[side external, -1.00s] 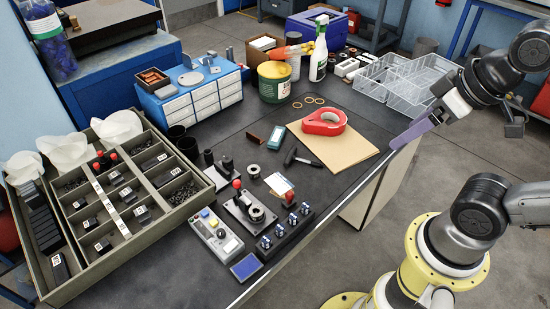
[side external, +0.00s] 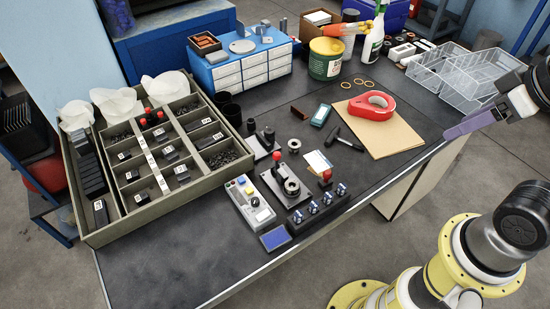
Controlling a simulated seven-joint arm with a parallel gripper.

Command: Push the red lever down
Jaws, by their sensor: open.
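A lever with a red ball knob (side external: 277,155) stands up from a small dark base plate (side external: 297,194) near the front middle of the bench. A second red knob (side external: 327,175) stands just right of it, behind a row of clamps. I cannot tell for sure which one is the red lever. My gripper (side external: 466,126) is at the right, over the bench's right edge, well apart from both knobs. It is open, with nothing seen in it, though its fingers are seen edge-on. Part of my arm is cut off by the right border.
A grey control box (side external: 250,200) stands left of the lever, and a clamp row (side external: 318,207) stands right of it. A large sorting tray (side external: 88,238) fills the left. A hammer (side external: 343,137), cardboard (side external: 400,137) and red tape dispenser (side external: 371,107) lie between lever and gripper.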

